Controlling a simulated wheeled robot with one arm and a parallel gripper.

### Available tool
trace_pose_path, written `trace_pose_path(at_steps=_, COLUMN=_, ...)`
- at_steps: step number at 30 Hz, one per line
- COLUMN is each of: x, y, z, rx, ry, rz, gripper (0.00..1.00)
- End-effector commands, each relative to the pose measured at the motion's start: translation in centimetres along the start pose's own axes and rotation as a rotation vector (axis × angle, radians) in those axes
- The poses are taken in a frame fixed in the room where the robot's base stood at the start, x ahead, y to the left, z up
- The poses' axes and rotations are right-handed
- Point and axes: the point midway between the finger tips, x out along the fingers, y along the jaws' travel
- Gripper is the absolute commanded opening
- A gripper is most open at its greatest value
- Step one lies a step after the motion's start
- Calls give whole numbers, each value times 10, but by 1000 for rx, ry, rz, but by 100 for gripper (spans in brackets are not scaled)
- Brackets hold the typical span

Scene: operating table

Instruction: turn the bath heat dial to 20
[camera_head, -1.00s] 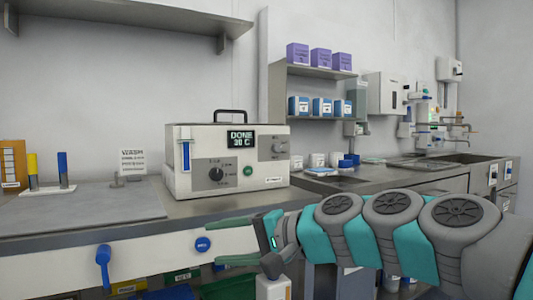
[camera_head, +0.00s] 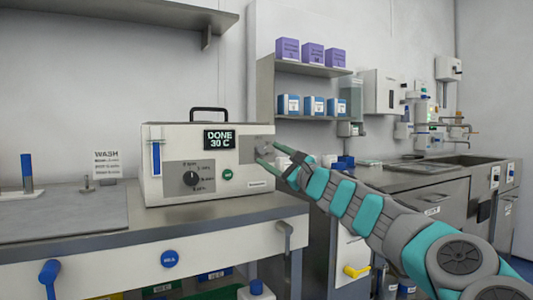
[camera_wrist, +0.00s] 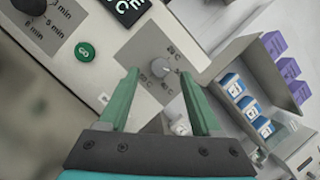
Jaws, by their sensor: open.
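The bath (camera_head: 165,150) is a white box with a black handle on the counter. Its display (camera_head: 219,139) reads "DONE 30 C". The heat dial (camera_wrist: 157,68) is a small grey knob on a grey panel with temperature marks around it. My gripper (camera_wrist: 155,85) is open and points at this panel, with the dial between the lines of its two green fingers, near the tips. I cannot tell whether the fingers reach past the knob. In the head view my gripper (camera_head: 276,164) is at the right end of the bath's front and partly covers the dial's panel.
A black timer dial (camera_head: 191,178) and a green button (camera_head: 227,174) are on the bath's front, left of the heat dial. A shelf (camera_head: 305,69) with purple and blue boxes stands behind at right. A blue marker stands at left.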

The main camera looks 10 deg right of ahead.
Motion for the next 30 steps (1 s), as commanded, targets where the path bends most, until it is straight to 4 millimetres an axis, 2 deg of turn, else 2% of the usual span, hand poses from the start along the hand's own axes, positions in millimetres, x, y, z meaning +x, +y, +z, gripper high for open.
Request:
trace_pose_path(at_steps=3, x=13, y=-1, z=-2, rx=-2, ry=3, rz=0, gripper=65)
trace_pose_path(at_steps=9, x=24, y=0, z=0, rx=-1, ry=-1, rz=1, gripper=65)
trace_pose_path(at_steps=19, x=26, y=0, z=0, rx=-1, ry=-1, rz=0, gripper=65)
trace_pose_path(at_steps=30, x=26, y=0, z=0, rx=-1, ry=0, rz=0, gripper=24)
